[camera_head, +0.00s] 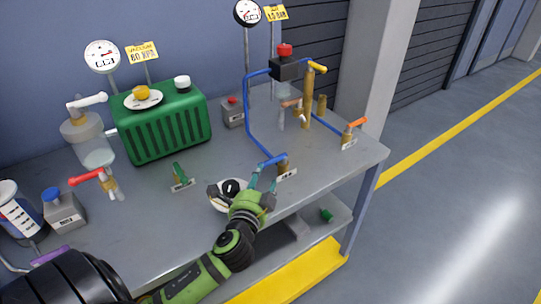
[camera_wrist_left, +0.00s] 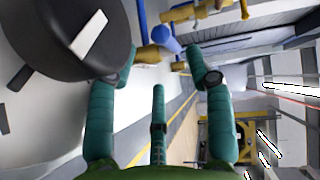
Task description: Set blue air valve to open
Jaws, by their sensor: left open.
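The blue air valve has a blue lever handle (camera_head: 272,160) on a brass body (camera_head: 283,168) near the front right edge of the bench. My left gripper (camera_head: 264,178) is open just in front of the handle, with its teal fingers pointing at it. In the left wrist view the rounded end of the blue handle (camera_wrist_left: 166,40) shows ahead, between the two outer fingertips (camera_wrist_left: 160,52) and seemingly beyond them. Whether a finger touches the handle I cannot tell. The handle lies slantwise along the bench. My right gripper is not in view.
An orange-handled valve (camera_head: 354,125) stands to the right, blue piping (camera_head: 247,110) behind. A green valve (camera_head: 180,175), red-handled valve (camera_head: 86,177) and green tank (camera_head: 165,125) are further left.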

